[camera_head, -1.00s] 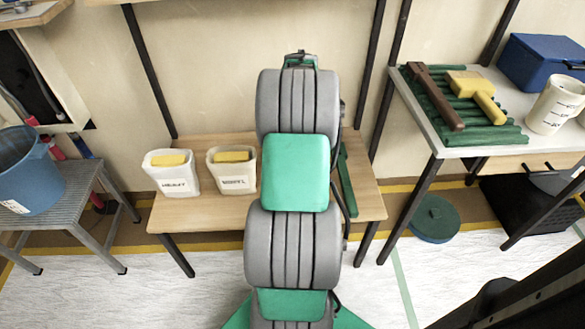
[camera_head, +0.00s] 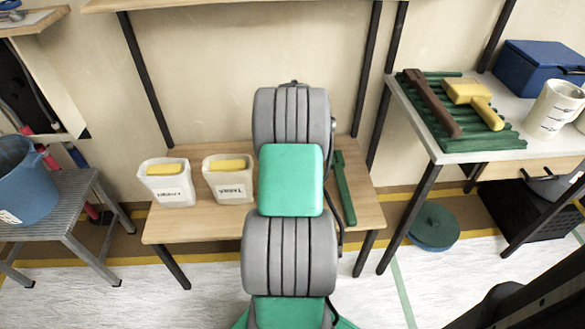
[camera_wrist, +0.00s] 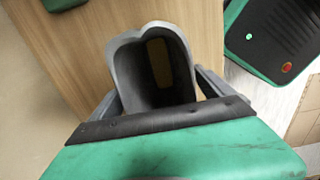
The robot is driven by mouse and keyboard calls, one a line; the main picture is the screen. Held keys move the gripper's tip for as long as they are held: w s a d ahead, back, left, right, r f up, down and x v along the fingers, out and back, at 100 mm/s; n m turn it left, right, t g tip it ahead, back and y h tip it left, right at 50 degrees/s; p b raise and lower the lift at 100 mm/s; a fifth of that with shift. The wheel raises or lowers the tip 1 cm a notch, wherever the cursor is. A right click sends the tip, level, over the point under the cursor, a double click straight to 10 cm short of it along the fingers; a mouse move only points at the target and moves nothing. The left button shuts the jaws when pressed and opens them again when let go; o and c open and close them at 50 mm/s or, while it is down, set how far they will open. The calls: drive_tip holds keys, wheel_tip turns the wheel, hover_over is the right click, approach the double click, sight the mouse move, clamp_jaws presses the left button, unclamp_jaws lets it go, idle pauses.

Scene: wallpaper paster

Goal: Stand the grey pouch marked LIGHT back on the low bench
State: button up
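In the wrist view the grey pouch (camera_wrist: 128,72) is between the fingers of my gripper (camera_wrist: 158,92), which is shut on its sides. The LIGHT mark is not visible. The wooden low bench (camera_head: 203,216) lies below it, and its top also fills much of the wrist view (camera_wrist: 85,55). I cannot tell whether the pouch's base touches the bench. In the head view my arm hides the gripper and the pouch.
Two white pouches, one at the left (camera_head: 166,190) and one beside it (camera_head: 229,188), hold yellow pieces on the bench. A green tool (camera_head: 345,190) lies at its right. A blue bucket (camera_head: 24,182) is on the left stool.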

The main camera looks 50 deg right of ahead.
wheel_tip(320, 180, up, 12)
drive_tip(key=p, duration=0.3)
drive_tip(key=w+a+r+m, duration=0.1)
drive_tip(key=w+a+r, duration=0.15)
drive_tip(key=a, duration=0.65)
drive_tip(key=w+a+r+m, duration=0.15)
drive_tip(key=w+a, duration=0.25)
drive_tip(key=a, duration=0.4)
drive_tip(key=s+a+m+t, duration=0.1)
drive_tip(key=s+a, duration=0.3)
drive_tip(key=a, duration=0.8)
drive_tip(key=s+a+f+m+t, duration=0.1)
drive_tip(key=s+a+m, duration=0.3)
drive_tip(key=a, duration=0.8)
drive_tip(key=shift+s+a+f+m, duration=0.2)
drive_tip(key=shift+s+f+m, duration=0.1)
drive_tip(key=shift+s+m, duration=0.05)
drive_tip(key=shift+c, duration=0.4)
